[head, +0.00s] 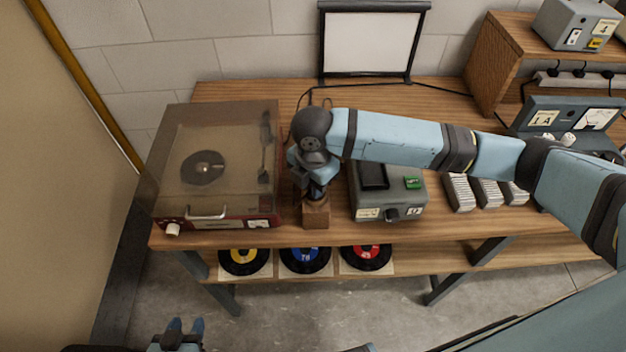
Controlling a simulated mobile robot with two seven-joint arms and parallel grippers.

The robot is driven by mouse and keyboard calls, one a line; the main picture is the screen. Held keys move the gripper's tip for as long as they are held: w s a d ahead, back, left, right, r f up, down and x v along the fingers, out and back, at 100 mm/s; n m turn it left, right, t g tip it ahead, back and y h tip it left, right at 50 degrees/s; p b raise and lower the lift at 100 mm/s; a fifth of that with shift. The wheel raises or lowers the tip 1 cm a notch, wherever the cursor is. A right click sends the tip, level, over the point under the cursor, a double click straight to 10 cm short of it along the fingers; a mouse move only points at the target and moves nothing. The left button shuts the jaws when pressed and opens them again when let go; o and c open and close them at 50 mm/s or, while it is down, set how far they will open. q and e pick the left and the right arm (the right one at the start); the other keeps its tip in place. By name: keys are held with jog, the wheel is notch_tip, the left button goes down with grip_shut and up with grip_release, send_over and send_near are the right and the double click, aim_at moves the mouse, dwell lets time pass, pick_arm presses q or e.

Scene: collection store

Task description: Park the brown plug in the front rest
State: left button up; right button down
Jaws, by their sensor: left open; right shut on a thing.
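My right gripper (316,189) points down over a small wooden block (316,216), which looks like the front rest, at the table's front edge. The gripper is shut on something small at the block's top. That thing is mostly hidden by the fingers and wrist, so I cannot tell that it is the brown plug or whether it sits in the block. My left gripper (186,328) is open and empty, low at the bottom left, in front of the table.
A record player (215,165) with a tinted lid stands left of the block. A grey box (390,208) with a green switch stands to the right, close to my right gripper. Rows of white cards (488,192) lie further right. A framed white screen (371,45) stands behind.

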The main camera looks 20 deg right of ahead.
jog(key=shift+f, duration=0.65)
dwell(0.5)
jog(key=c, duration=1.2)
grip_release()
